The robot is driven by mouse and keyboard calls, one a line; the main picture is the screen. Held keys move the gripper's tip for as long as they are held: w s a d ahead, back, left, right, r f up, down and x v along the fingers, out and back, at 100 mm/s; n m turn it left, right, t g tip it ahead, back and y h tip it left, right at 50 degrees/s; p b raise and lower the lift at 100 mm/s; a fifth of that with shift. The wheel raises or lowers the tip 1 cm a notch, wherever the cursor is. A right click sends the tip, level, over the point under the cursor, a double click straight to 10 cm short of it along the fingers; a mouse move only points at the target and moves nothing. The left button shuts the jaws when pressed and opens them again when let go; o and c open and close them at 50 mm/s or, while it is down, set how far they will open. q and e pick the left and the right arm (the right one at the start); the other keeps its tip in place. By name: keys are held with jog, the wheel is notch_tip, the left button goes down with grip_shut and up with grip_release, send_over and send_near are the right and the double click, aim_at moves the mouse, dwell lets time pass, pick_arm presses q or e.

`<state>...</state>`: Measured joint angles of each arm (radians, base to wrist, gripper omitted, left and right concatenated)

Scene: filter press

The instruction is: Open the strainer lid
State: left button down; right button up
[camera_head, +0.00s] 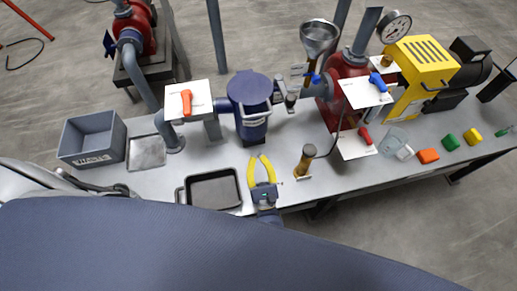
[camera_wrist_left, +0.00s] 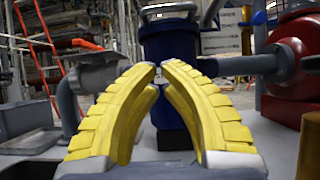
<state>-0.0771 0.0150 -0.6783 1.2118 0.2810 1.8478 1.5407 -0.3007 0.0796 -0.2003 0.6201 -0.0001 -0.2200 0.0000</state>
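The blue strainer (camera_head: 252,124) stands upright on the bench, with a round blue lid (camera_head: 249,88) lying on top. A metal bar handle (camera_head: 257,113) shows at its front side. My right gripper is not in view.
A black tray (camera_head: 214,191) lies left of my left gripper, and a brass-coloured cylinder (camera_head: 304,163) stands right. A grey waste bin (camera_head: 92,140) is far left. An orange-handled valve (camera_head: 187,103) and a red pump (camera_head: 345,75) flank the strainer. Bare bench separates gripper and strainer.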

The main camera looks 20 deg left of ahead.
pick_arm(q)
send_near(249, 107)
jog(key=w+a+f, duration=0.1)
jog(key=f, duration=0.1)
jog(key=shift+w+a+r, duration=0.15)
jog(key=shift+w+r, duration=0.15)
jog(key=shift+r, duration=0.4)
jog(key=shift+w+a+r, duration=0.15)
jog(key=shift+w+r, duration=0.15)
jog(key=shift+r, duration=0.4)
jog(key=shift+w+a+r, duration=0.1)
jog(key=shift+w+r, duration=0.25)
jog(key=shift+r, duration=0.4)
jog(key=shift+r, duration=0.1)
